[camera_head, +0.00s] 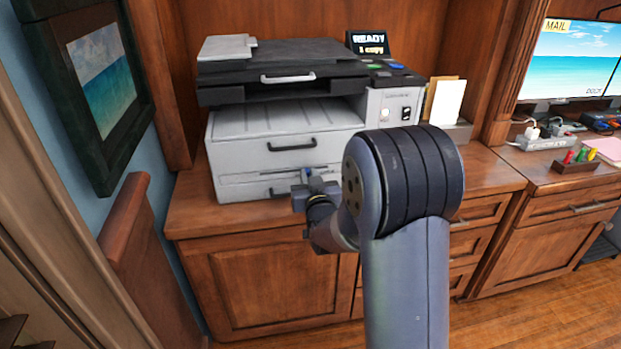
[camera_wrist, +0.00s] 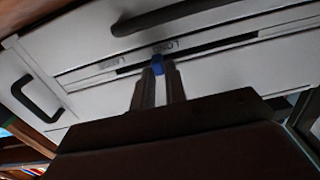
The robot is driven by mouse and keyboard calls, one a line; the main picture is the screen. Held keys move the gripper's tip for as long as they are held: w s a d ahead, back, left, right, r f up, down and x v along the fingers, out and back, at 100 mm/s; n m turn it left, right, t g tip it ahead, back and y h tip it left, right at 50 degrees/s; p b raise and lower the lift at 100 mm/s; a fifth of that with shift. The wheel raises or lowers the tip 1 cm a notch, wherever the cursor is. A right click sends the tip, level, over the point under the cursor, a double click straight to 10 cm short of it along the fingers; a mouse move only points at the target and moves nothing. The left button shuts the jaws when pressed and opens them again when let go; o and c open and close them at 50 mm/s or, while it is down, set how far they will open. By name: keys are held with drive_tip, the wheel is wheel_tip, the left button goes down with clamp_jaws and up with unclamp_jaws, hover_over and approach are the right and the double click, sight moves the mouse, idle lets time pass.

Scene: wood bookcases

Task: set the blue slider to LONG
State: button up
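The blue slider (camera_wrist: 157,64) sits in a dark slot (camera_wrist: 218,44) on the printer's pale lower front, left of the slot's middle in the wrist view. A label (camera_wrist: 166,46) just above the slider looks like LONG, but it is small and turned; another label (camera_wrist: 108,62) by the slot's left end is too blurred to read. My gripper (camera_wrist: 158,71) has its two fingers close together, one on each side of the slider, seemingly touching it. In the head view, my gripper (camera_head: 308,184) is at the printer's lower front, with a bit of the slider (camera_head: 307,172) showing.
The printer (camera_head: 222,158) stands on a wooden cabinet top (camera_head: 196,205). A dark drawer handle (camera_head: 292,144) is just above the slot area, close to my gripper. A card holder (camera_head: 458,131) stands to the right; a framed picture (camera_head: 100,68) hangs at left.

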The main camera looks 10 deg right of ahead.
drive_tip(key=o, duration=0.4)
drive_tip(key=shift+s, duration=0.1)
drive_tip(key=s, duration=1)
drive_tip(key=shift+s, duration=0.35)
drive_tip(key=w, duration=1.1)
drive_tip(key=shift+d+r+p, duration=0.1)
drive_tip(key=shift+d+p, duration=0.15)
drive_tip(key=shift+p, duration=0.15)
drive_tip(key=shift+a+b, duration=0.15)
drive_tip(key=shift+b, duration=0.15)
